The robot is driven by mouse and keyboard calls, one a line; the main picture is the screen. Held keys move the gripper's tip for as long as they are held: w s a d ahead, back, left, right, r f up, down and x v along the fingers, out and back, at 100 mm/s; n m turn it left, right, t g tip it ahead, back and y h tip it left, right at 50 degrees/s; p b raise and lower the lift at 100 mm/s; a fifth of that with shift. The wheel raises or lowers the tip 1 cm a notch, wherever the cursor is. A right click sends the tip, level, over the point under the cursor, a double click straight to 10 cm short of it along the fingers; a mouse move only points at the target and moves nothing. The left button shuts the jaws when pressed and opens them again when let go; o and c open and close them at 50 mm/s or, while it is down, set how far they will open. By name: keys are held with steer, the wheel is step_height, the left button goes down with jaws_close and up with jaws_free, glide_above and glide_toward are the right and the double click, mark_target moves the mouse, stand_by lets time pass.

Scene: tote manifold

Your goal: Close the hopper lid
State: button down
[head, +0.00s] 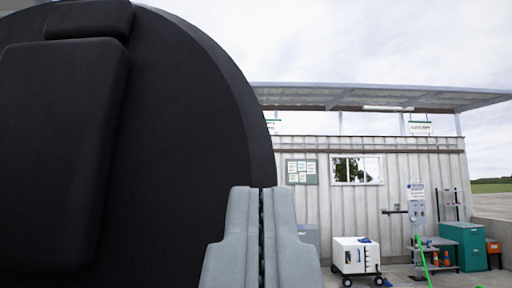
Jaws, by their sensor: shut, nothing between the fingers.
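A large black rounded panel (180,120), which looks like the hopper lid standing raised, fills the left of the head view. It has a raised block (60,150) on its face and a smaller block above that. Its left and lower parts run out of the frame, and the hopper body cannot be made out. My gripper (262,192) is grey and shut, with its fingers together and nothing between them. It overlaps the lid's lower right edge in the picture; I cannot tell whether it touches.
A white wheeled cart (355,255) stands on the ground ahead. A grey post unit (416,220) with a green hose, a teal cabinet (462,245) and orange cones stand by a corrugated wall (300,145) under a canopy. Right of my gripper is open air.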

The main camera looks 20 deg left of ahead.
mark_target(260, 151)
steer(key=w+r, duration=0.1)
steer(key=w, duration=0.1)
steer(key=w+a+r, duration=0.1)
steer(key=w, duration=0.2)
steer(key=shift+w+a+r, duration=0.3)
steer(key=shift+w+r, duration=0.1)
steer(key=shift+w+a+f, duration=0.1)
steer(key=shift+w+a, duration=0.15)
steer(key=shift+w, duration=0.6)
steer(key=shift+w, duration=0.1)
